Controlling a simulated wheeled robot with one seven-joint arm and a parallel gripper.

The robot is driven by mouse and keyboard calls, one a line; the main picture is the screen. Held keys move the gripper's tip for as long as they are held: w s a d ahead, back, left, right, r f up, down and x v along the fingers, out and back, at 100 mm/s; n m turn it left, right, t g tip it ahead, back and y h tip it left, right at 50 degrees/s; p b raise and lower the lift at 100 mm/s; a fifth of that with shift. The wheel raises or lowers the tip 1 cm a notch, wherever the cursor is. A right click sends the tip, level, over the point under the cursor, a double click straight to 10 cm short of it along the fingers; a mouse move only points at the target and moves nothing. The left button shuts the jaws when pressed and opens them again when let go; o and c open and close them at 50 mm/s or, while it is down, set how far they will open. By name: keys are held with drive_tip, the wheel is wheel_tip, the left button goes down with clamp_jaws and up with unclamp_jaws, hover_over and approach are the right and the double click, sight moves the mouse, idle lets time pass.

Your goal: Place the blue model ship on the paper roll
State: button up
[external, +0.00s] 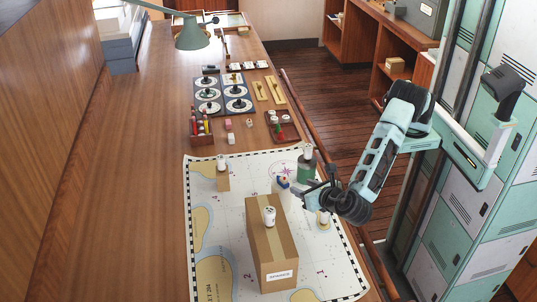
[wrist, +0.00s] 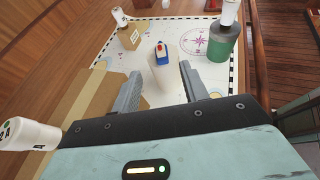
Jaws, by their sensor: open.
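The small blue model ship (external: 283,182), with a white and red top, sits above a pale upright block or roll (external: 281,193) on the chart. In the wrist view the ship (wrist: 161,52) appears to rest on top of this pale thing (wrist: 163,75), which looks like the paper roll; its exact shape is hard to tell. My gripper (external: 297,191) is open, just right of the ship in the external view. In the wrist view its two fingers (wrist: 158,88) stand apart, with the pale thing between and beyond them, and hold nothing.
A tall cardboard box (external: 262,238) with a white marked cylinder (external: 269,215) on top stands close to my gripper. A green can (external: 306,172) and a small brown box (external: 223,180), each topped by a white cylinder, stand nearby. The left tabletop (external: 130,200) is clear.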

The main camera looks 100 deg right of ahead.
drive_tip(key=s+d+m+g+y, duration=0.1)
drive_tip(key=s+d+m+y, duration=0.2)
drive_tip(key=s, duration=0.8)
drive_tip(key=s+d+m+g+y, duration=0.2)
drive_tip(key=s+m+y, duration=0.3)
drive_tip(key=s, duration=0.7)
drive_tip(key=s+d+m+g+y, duration=0.2)
drive_tip(key=s+d+m+y, duration=0.2)
drive_tip(key=s, duration=0.7)
drive_tip(key=m+y, duration=0.1)
drive_tip(key=m, duration=0.1)
drive_tip(key=shift+s+d+m, duration=0.15)
drive_tip(key=shift+m, duration=0.25)
